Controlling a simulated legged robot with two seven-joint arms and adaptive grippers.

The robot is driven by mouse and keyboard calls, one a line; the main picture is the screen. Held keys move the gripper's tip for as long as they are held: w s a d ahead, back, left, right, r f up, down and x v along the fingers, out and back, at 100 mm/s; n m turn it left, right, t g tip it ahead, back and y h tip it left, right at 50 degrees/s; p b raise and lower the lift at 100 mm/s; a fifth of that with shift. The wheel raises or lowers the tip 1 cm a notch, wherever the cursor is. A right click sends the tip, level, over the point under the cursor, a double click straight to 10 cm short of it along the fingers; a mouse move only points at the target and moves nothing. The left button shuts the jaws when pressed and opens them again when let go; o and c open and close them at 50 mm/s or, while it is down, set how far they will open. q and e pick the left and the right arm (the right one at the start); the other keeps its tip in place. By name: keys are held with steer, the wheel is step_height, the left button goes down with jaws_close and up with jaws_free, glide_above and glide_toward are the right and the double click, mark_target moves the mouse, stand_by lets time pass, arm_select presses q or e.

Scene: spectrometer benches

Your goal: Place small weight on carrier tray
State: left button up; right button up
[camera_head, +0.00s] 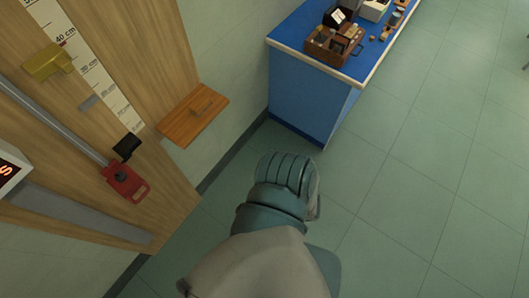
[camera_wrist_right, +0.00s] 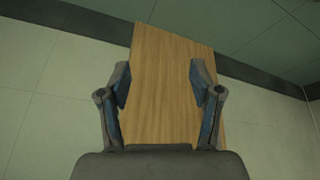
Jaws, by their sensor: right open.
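My right gripper (camera_wrist_right: 162,82) is open in the right wrist view, with nothing seen between its two fingers. A wooden panel (camera_wrist_right: 160,50) shows behind the fingers, apart from them as far as I can tell. In the head view an arm of mine (camera_head: 268,230) reaches up from the bottom centre; its fingers are not clearly seen. A small orange-brown wooden shelf (camera_head: 192,116) juts from the tall wooden board (camera_head: 172,195). I cannot tell whether this shelf is the carrier tray. No small weight can be clearly identified. My left gripper is not in view.
The board bears a centimetre scale (camera_head: 95,72), a brass block (camera_head: 47,62), a black piece (camera_head: 127,146) and a red clamp (camera_head: 125,183). A blue bench (camera_head: 310,95) at the back holds a brown wooden box (camera_head: 334,46) and several small items. Tiled floor on the right is clear.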

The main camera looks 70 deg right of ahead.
arm_select(q)
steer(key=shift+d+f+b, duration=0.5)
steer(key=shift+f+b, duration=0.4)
steer(key=shift+b, duration=0.1)
arm_select(e)
steer(key=s+a+f+g, duration=0.1)
steer(key=s+f, duration=0.3)
steer(key=s, duration=0.5)
steer(key=s+a+f+g, duration=0.2)
steer(key=s+f, duration=0.2)
steer(key=s, duration=0.5)
steer(key=shift+a+f+n+g, duration=0.15)
steer(key=shift+f+n+g, duration=0.15)
steer(key=shift+f+g, duration=0.1)
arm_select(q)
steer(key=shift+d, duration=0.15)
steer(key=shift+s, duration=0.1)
arm_select(e)
steer(key=shift+a, duration=0.1)
